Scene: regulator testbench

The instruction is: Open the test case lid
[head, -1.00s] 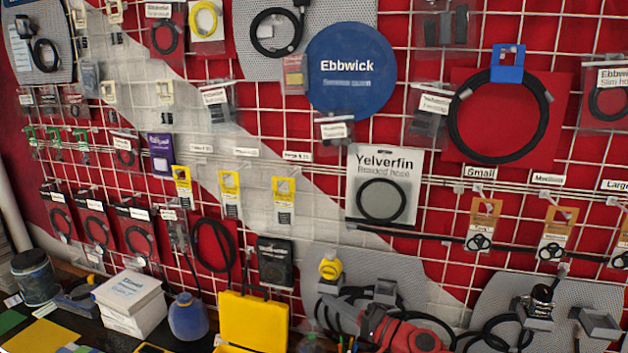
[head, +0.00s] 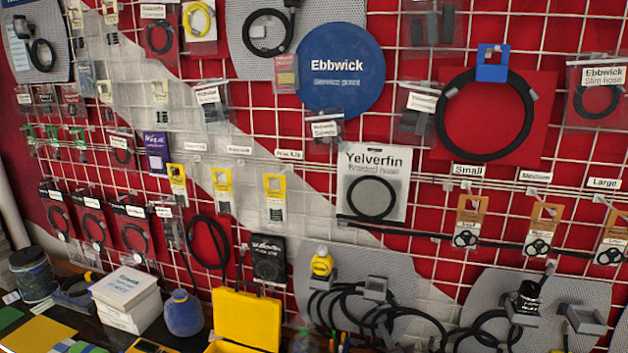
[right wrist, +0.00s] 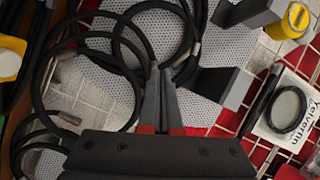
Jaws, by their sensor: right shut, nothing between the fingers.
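A yellow case (head: 222,347) sits at the bottom of the head view, and its lid (head: 248,316) stands raised at the back, against the wall grid. Only the top of the case body shows; the picture's lower edge cuts off the rest. My right gripper (right wrist: 161,68) is shut and empty in the right wrist view. Its fingertips point at black hose loops (right wrist: 110,60) on a grey perforated panel. The right wrist view does not clearly show the case. My left gripper is in neither view.
A blue rounded container (head: 184,313) and white boxes (head: 128,298) stand left of the case. The wire grid wall (head: 430,270) rises close behind.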

